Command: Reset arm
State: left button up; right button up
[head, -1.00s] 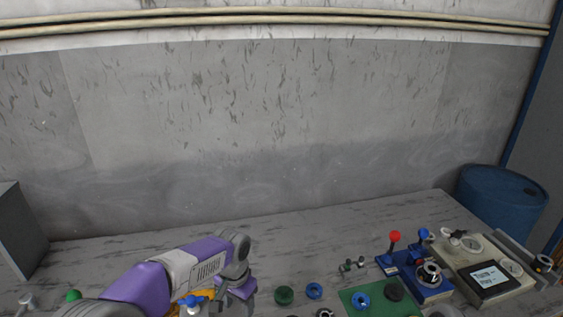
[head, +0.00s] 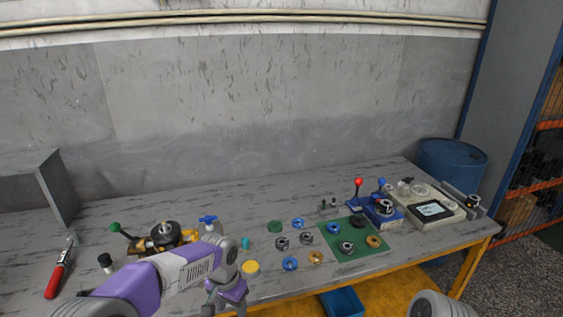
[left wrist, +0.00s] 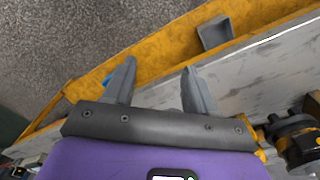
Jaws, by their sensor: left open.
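My left arm comes in from the lower left in the head view, purple and white. Its gripper (head: 228,297) points down by the table's front edge. In the left wrist view the two grey fingers (left wrist: 158,85) are spread apart with nothing between them, over the table's front edge and the yellow lower frame. My right gripper is not in view; a pale rounded part at the bottom right of the head view seems to be my right arm.
A green mat (head: 375,263) holds several rings, with more rings to its left. A blue fixture with a red-knobbed lever (head: 358,183) and a gauge panel (head: 433,210) stand at right. An orange-based device (head: 163,235) and red-handled tool (head: 55,280) lie left. A blue bin (head: 342,302) sits below.

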pick_arm(q)
notch_tip(320, 180, down, 9)
jog(key=d+h, duration=0.1)
jog(key=s+d+f+n+h, duration=0.2)
jog(key=s+f+n, duration=0.5)
jog(key=s+f, duration=1.2)
jog(key=shift+d+h, duration=0.15)
jog(key=shift+h, duration=0.25)
